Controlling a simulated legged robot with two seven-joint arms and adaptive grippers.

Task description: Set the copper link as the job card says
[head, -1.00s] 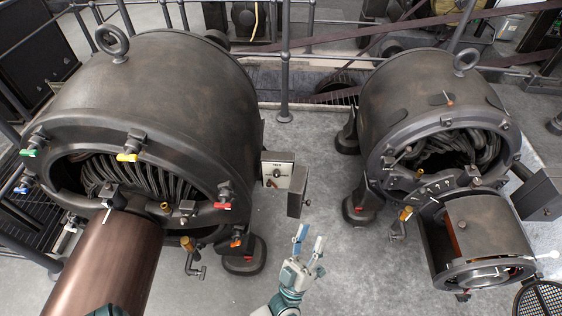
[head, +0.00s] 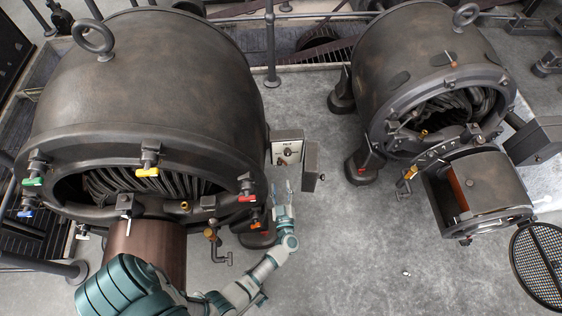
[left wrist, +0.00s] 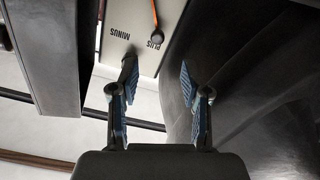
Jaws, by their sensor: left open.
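A small box with a pale plate (head: 287,151) hangs at the right side of the large left machine, its dark cover (head: 312,165) swung open to the right. In the left wrist view the plate (left wrist: 143,15) reads MINUS and PLUS upside down. A thin orange-copper strip (left wrist: 154,13), which looks like the copper link, lies on the plate with its lower end near PLUS. My left gripper (head: 281,190) is open and empty, just below the box; its spread fingers (left wrist: 158,75) also show in the left wrist view, pointing at the plate. I see no job card.
The large dynamo (head: 150,75) has several coloured taps on its rim. A smaller dynamo (head: 420,65) stands at the right. Bare grey floor (head: 330,240) lies between them. The open cover (left wrist: 45,50) stands close on the left in the wrist view.

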